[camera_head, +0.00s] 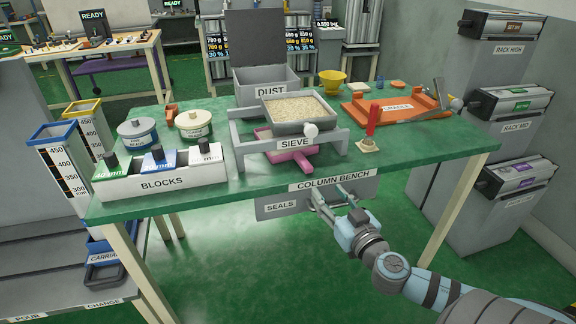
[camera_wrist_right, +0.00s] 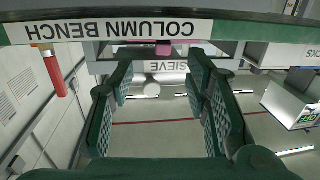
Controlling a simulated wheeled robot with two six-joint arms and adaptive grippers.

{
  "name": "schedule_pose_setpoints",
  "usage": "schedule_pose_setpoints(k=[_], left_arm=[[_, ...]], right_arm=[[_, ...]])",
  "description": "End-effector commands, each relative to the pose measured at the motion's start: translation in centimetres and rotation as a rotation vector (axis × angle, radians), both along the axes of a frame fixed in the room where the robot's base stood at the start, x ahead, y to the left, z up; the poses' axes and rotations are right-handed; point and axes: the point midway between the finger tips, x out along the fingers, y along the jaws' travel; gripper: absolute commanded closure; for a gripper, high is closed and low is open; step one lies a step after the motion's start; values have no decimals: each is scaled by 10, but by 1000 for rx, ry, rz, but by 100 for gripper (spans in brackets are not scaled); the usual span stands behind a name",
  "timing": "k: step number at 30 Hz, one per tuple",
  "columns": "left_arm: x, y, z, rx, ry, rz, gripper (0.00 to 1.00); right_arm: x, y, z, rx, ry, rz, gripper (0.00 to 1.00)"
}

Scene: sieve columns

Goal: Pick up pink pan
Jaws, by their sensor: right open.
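The pink pan (camera_head: 291,155) sits under the sieve (camera_head: 296,112) on the green bench, with its handle sticking out toward the front edge. Part of the pan is hidden by the sieve frame. A small pink piece of it shows above the bench edge in the right wrist view (camera_wrist_right: 163,48). My right gripper (camera_head: 325,198) is open and empty, in front of the bench edge near the column bench label, apart from the pan. Its two fingers (camera_wrist_right: 163,88) frame empty space in the right wrist view. My left gripper is not in view.
The bench front edge (camera_head: 318,186) and seals drawer (camera_head: 281,207) are close to my right gripper. A red-handled tool (camera_head: 371,122) stands right of the sieve. The blocks tray (camera_head: 160,182) is at left, and an orange tray (camera_head: 396,109) lies at right. Bench top between is partly clear.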

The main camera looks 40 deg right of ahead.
Motion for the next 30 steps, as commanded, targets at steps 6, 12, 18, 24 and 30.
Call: schedule_pose_setpoints(k=[6,12,18,24,30], left_arm=[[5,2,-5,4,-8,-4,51],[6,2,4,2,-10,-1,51],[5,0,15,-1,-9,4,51],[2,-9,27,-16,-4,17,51],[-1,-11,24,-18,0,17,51]], right_arm=[[48,-6,13,18,-30,8,57],[83,-11,14,16,-27,13,57],[106,-16,15,17,-25,12,57],[138,-22,14,17,-25,14,57],[140,-23,11,14,-23,15,57]])
